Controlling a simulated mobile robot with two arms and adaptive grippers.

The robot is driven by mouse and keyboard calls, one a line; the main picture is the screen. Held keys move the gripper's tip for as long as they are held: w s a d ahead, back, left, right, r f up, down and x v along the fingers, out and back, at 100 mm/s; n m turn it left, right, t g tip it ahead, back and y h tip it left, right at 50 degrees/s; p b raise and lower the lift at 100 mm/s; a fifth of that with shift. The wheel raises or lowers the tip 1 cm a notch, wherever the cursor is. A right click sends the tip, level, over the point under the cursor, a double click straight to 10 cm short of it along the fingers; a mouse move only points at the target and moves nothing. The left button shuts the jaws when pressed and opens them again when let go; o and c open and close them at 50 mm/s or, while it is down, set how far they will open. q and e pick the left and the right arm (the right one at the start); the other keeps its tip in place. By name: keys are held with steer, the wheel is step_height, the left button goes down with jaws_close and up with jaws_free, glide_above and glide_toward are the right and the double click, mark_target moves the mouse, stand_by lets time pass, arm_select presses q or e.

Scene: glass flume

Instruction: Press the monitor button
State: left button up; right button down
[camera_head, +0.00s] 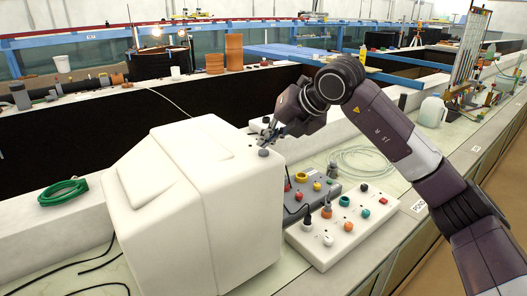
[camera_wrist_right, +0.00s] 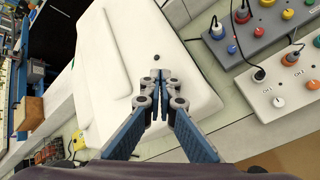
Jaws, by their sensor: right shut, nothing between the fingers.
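The monitor (camera_head: 190,190) is a bulky white casing standing on the worktop at the left centre of the head view. It also shows in the right wrist view (camera_wrist_right: 180,75), where a small dark round button (camera_wrist_right: 155,57) sits on its pale surface. My right gripper (camera_head: 268,141) is at the monitor's upper right edge in the head view. In the right wrist view its fingers (camera_wrist_right: 158,80) are closed together and empty, with the tips just short of the button. I cannot tell whether they touch the casing. My left gripper is not in view.
A white control box (camera_head: 340,230) and a grey control box (camera_head: 310,195) with coloured knobs stand right of the monitor. A coiled green hose (camera_head: 63,192) lies at left. A clear coiled tube (camera_head: 362,160) and a jug (camera_head: 432,111) are farther right.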

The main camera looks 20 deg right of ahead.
mark_target(266, 152)
steer(key=shift+f+b, duration=0.5)
steer(key=shift+f, duration=0.05)
stand_by(0.4)
steer(key=shift+r+p, duration=0.65)
steer(key=shift+r, duration=0.4)
step_height(266, 152, up, 6)
steer(key=p, duration=0.4)
steer(key=shift+f, duration=0.15)
